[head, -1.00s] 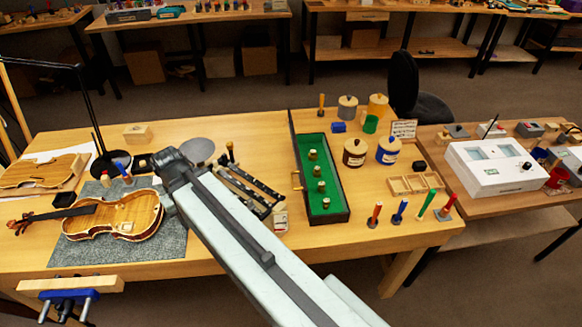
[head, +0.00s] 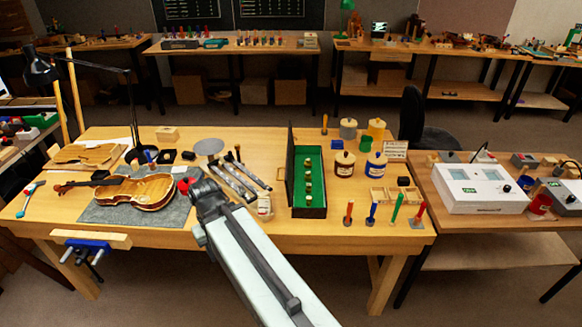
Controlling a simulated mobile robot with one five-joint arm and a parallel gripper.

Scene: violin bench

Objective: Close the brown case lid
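The case (head: 309,210) stands open in the right half of the bench, a dark box with a green lining and several small light pieces in a row inside. Its lid (head: 290,165) stands upright along the left side, seen almost edge-on as a thin dark panel. My gripper (head: 187,187) is at the end of my pale arm, left of the case and apart from it, in front of the violin's right end. A red part shows at its tip. The fingers are too small and dark to tell whether they are open.
A violin (head: 140,190) lies on a grey mat (head: 100,213). Jars (head: 344,164) and upright coloured tools (head: 372,212) stand right of the case.

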